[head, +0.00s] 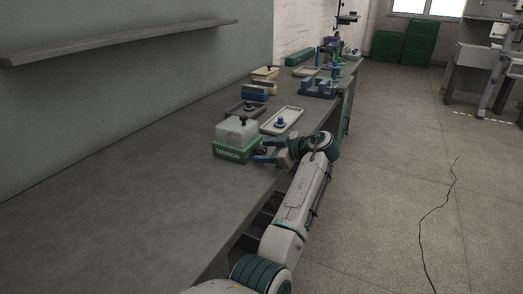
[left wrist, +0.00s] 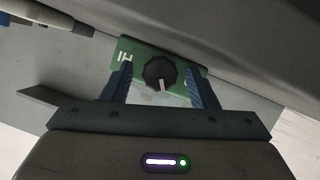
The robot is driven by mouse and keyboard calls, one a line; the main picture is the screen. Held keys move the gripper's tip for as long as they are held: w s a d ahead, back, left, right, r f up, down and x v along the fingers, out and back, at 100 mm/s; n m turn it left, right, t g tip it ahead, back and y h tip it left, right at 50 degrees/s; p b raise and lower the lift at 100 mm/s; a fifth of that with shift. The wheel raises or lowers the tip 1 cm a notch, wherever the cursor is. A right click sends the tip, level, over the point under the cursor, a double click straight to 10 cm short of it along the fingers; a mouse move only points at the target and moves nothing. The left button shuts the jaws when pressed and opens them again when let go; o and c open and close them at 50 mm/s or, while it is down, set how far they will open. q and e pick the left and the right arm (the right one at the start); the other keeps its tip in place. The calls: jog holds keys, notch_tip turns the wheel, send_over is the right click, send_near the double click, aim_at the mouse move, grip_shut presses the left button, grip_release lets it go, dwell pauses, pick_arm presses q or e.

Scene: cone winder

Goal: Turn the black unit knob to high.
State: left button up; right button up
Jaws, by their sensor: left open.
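The tension unit (head: 236,153) is a green base labelled TENSION with a pale translucent box on top, standing on the grey bench. In the left wrist view, a round black knob (left wrist: 159,73) with a white pointer line sits on the unit's green panel (left wrist: 185,49). The white line points down in that picture, away from the HI mark (left wrist: 124,56) at the knob's upper left. My left gripper (head: 260,151) is at the unit's right side. Its blue fingers also show in the left wrist view (left wrist: 162,78), open on either side of the knob with gaps. My right gripper is out of view.
A dark tray (head: 246,108) and a pale tray with a blue knob-like piece (head: 281,121) lie just behind the unit. Blue and cream boxes (head: 259,89) stand farther along. A shelf (head: 120,42) is on the wall. The near bench (head: 120,220) is clear.

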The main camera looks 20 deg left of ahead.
pick_arm(q)
jog(key=shift+c, duration=0.3)
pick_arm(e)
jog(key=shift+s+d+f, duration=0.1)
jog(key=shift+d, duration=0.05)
pick_arm(q)
jog(key=c, duration=0.9)
jog(key=shift+r+m, duration=0.1)
jog(key=shift+m, duration=0.2)
jog(key=shift+w+m+g, duration=0.1)
jog(key=shift+m+g, duration=0.5)
jog(key=shift+g, duration=0.1)
jog(key=shift+w+m+g, duration=0.1)
jog(key=shift+m+g, duration=0.5)
jog(key=shift+m, duration=0.3)
jog(key=shift+m+y, duration=0.3)
jog(key=shift+g, duration=0.3)
jog(key=shift+m, duration=0.3)
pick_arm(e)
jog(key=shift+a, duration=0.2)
